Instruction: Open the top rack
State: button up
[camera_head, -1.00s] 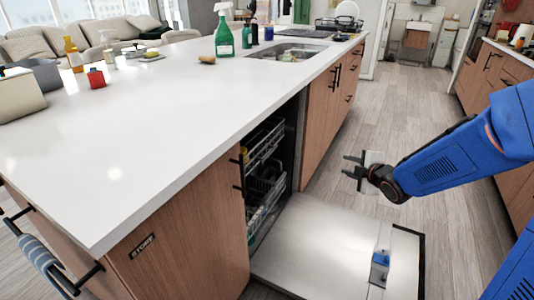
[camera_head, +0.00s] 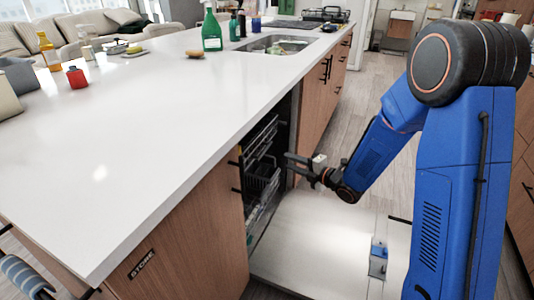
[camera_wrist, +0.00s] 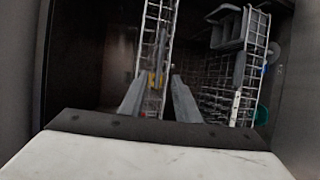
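The dishwasher stands open under the island counter, its door (camera_head: 315,235) lowered flat. The wire top rack (camera_head: 262,143) sits inside the cavity, above the lower rack (camera_head: 262,188). My gripper (camera_head: 288,163) is open and empty, in front of the opening above the door. In the wrist view, which looks sideways-turned into the cavity, my gripper (camera_wrist: 160,78) points at the wire edge of the top rack (camera_wrist: 158,30). That edge appears between or just beyond the fingertips; contact cannot be told. The lower rack (camera_wrist: 247,65) with a grey basket shows at the right.
The white counter (camera_head: 150,120) overhangs the dishwasher on the left. A green bottle (camera_head: 211,30) and a red bottle (camera_head: 76,77) stand on it. Wooden cabinets (camera_head: 315,95) flank the opening. Floor (camera_head: 340,125) behind my arm is clear.

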jog(key=x, duration=1.4)
jog(key=shift+f, duration=0.15)
grip_shut()
